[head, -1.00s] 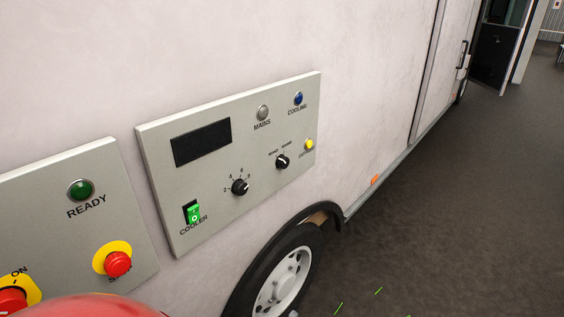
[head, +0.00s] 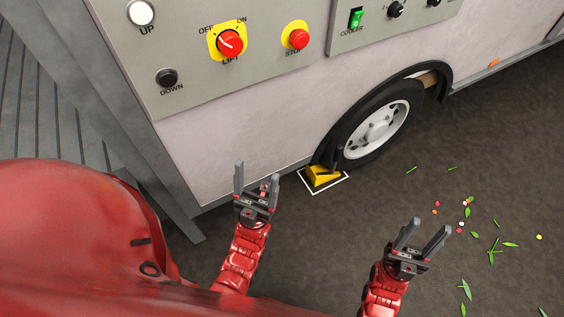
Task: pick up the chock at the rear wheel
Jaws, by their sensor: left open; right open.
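The yellow chock (head: 322,177) sits on the ground inside a white-outlined square, against the left side of the rear wheel (head: 378,127). A dark part of the wheel or mudflap covers some of its upper right. My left gripper (head: 257,184) is open and empty, to the left of the chock and apart from it. My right gripper (head: 424,236) is open and empty, to the lower right of the chock, over the dark ground.
The pale van side (head: 225,150) rises behind the chock, with a control panel (head: 200,60) above. A grey post (head: 120,140) stands at the left. Leaves and petals (head: 465,285) lie scattered on the ground at right. The ground between my grippers is clear.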

